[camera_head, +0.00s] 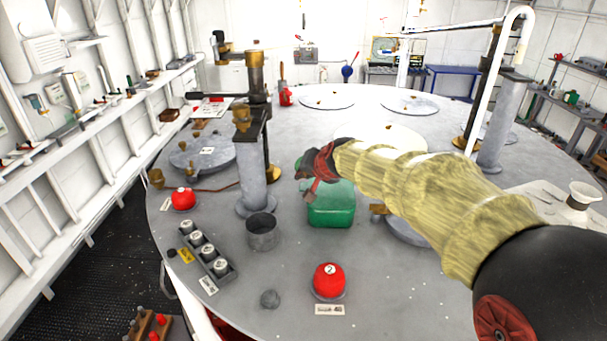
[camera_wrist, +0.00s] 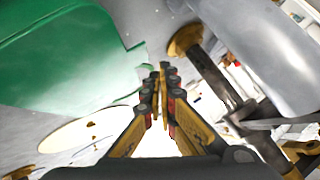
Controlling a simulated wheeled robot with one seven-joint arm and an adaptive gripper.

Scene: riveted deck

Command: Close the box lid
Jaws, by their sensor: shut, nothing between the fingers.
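A green box (camera_head: 331,210) stands on the grey round deck, near the middle of the head view. My arm hides part of its top, so I cannot tell how far its lid is open. My gripper (camera_head: 303,172) is above the box's far left side in the head view. In the wrist view, a large green surface of the box (camera_wrist: 65,60) fills the upper left, with a small notch at its edge. My gripper's fingers (camera_wrist: 160,76) are shut and empty, just right of and below that green edge.
A grey pillar (camera_head: 254,178) with a valve stands left of the box. A metal cup (camera_head: 262,232), a red ball-shaped thing (camera_head: 329,281) and a rack of white-capped pieces (camera_head: 207,251) are in front. Free deck lies between them.

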